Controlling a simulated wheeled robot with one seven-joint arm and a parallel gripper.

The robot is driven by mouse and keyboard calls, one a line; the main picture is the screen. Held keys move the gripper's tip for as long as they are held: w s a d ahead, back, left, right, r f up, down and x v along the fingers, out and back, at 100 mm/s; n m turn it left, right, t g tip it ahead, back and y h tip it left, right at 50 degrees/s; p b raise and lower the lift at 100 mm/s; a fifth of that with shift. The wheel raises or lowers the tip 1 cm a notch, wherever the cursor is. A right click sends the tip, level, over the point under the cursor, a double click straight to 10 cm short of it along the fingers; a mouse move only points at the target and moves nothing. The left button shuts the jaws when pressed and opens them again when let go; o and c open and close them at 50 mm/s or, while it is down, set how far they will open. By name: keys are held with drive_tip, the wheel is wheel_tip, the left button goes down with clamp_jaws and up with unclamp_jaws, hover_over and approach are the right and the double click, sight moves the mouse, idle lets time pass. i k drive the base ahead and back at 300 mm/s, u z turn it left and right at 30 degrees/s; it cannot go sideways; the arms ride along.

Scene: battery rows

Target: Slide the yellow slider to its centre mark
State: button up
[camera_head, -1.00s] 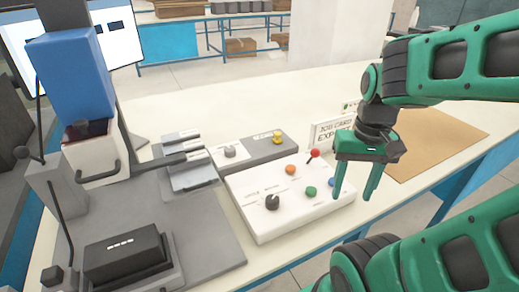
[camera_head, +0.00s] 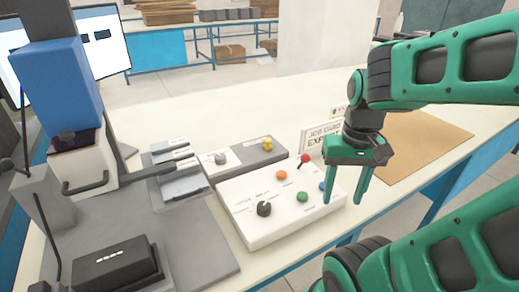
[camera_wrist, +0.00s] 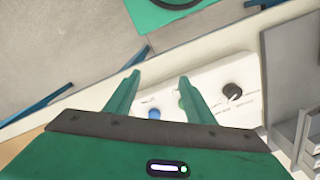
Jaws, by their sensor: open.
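The yellow slider (camera_head: 267,144) sits on a dark grey block (camera_head: 247,158) behind the white control panel in the head view. Its track and centre mark are too small to make out. My gripper (camera_head: 344,205) hangs fingers down, open and empty, over the right end of the panel. It is to the right of the yellow slider and nearer the camera, well apart from it. In the wrist view my open gripper (camera_wrist: 160,80) shows both fingers over the panel, and the slider is not visible there.
The white panel (camera_head: 255,236) carries a black knob (camera_head: 264,209), orange, green and blue buttons and a red-tipped lever (camera_head: 304,159). A job card sign (camera_head: 322,138) stands behind it. A brown mat (camera_head: 425,145) lies right. A blue-headed machine (camera_head: 60,80) stands left. The table behind is clear.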

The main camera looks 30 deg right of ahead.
sight(267, 147)
drive_tip(key=u, duration=1.2)
drive_tip(key=k, duration=1)
drive_tip(key=z, duration=1.25)
drive_tip(key=i, duration=1)
drive_tip(key=u, duration=0.05)
